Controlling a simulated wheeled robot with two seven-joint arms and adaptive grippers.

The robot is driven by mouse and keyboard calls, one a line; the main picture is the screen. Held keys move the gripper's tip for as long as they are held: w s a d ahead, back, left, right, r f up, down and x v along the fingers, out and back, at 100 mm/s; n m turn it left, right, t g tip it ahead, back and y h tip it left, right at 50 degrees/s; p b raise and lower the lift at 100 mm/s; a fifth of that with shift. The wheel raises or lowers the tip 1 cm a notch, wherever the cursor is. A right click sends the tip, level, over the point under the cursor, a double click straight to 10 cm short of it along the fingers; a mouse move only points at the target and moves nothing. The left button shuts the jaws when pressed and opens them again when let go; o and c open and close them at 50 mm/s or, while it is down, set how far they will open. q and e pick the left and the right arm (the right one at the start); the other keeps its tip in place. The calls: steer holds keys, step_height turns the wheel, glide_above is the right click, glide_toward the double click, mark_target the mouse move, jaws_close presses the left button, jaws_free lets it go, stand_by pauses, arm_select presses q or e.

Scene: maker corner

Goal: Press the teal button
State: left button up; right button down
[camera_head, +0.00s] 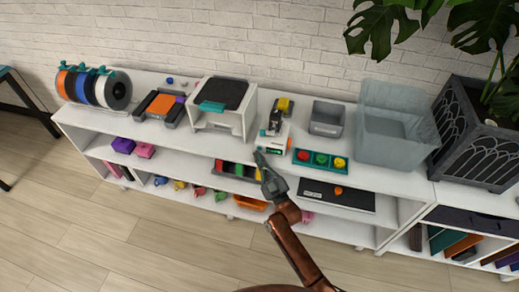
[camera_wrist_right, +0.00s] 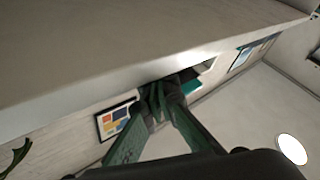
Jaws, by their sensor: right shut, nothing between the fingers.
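A small white machine with a black upper part (camera_head: 275,122) stands on the shelf top near the middle in the head view. Its front has a green patch and a small teal spot at the left; I cannot tell for sure which is the teal button. My right gripper (camera_head: 260,157) is shut and empty, at the shelf's front edge just in front of this machine. It covers part of the machine's lower front, and contact cannot be told. In the right wrist view its fingers (camera_wrist_right: 163,92) meet close to a pale surface; no button shows there. My left gripper is not in view.
Right of the machine lies a teal tray (camera_head: 296,163) with red, green and yellow round pieces. A white box-shaped machine (camera_head: 235,122) with a teal part stands left. The shelf's front edge is close.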

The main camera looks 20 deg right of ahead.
steer(key=shift+w, duration=0.1)
steer(key=shift+w+d, duration=0.25)
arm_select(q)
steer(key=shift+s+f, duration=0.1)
arm_select(e)
steer(key=shift+w+d, duration=0.2)
steer(key=shift+w, duration=0.1)
stand_by(0.6)
steer(key=shift+s, duration=0.15)
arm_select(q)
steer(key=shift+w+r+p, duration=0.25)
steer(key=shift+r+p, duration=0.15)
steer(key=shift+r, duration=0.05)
arm_select(e)
steer(key=shift+s+a, duration=0.45)
steer(key=shift+s, duration=0.1)
arm_select(q)
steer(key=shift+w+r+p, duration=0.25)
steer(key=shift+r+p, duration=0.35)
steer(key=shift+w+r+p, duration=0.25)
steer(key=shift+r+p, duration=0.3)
steer(key=shift+p, duration=0.05)
arm_select(e)
steer(key=s+a, duration=0.1)
steer(key=s, duration=0.1)
steer(key=s+a, duration=0.1)
steer(key=s, duration=0.1)
steer(key=shift+a, duration=0.4)
